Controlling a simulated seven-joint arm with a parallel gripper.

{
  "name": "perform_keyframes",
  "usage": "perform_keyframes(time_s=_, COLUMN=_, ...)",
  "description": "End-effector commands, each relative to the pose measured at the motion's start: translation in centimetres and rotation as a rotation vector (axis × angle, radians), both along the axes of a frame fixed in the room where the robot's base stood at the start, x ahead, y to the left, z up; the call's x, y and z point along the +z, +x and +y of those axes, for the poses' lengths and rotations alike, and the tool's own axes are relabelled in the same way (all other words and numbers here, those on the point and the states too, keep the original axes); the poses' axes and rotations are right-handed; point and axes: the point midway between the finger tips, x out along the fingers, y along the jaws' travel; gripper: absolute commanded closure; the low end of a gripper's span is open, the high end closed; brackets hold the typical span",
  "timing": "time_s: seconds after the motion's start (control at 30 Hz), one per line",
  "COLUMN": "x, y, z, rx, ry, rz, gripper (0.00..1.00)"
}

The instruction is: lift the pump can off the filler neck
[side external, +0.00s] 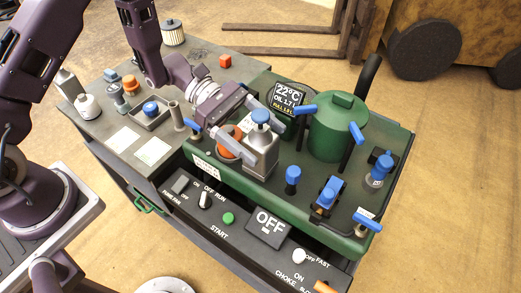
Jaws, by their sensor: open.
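The pump can (260,155), a grey square-sided can with a blue top (261,117), stands upright on the green mower deck. An orange round part (229,141) shows just left of it, partly hidden by my gripper and the can. The filler neck itself cannot be made out, so I cannot tell whether the can sits on it or beside it. My gripper (236,124) is open, just above and behind the can, with its fingers spread to left and right. I cannot tell whether either finger touches the can.
A green tank (337,130) and a display (287,97) stand right of and behind the can. Blue-handled levers and knobs (292,176) rise from the deck. A control panel (225,218) runs along the front. A grey bench (118,112) with small parts lies left.

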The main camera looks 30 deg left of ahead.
Motion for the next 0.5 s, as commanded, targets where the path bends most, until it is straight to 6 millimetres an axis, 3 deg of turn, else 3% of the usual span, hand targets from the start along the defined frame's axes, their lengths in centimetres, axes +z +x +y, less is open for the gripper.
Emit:
perform_keyframes(time_s=0.2, x=-0.06, y=0.02, z=-0.17, rx=0.001, ry=0.0, rz=0.0, gripper=0.18)
perform_keyframes(time_s=0.5, x=-0.03, y=0.02, z=-0.15, rx=0.0, ry=0.0, rz=0.0, gripper=0.77)
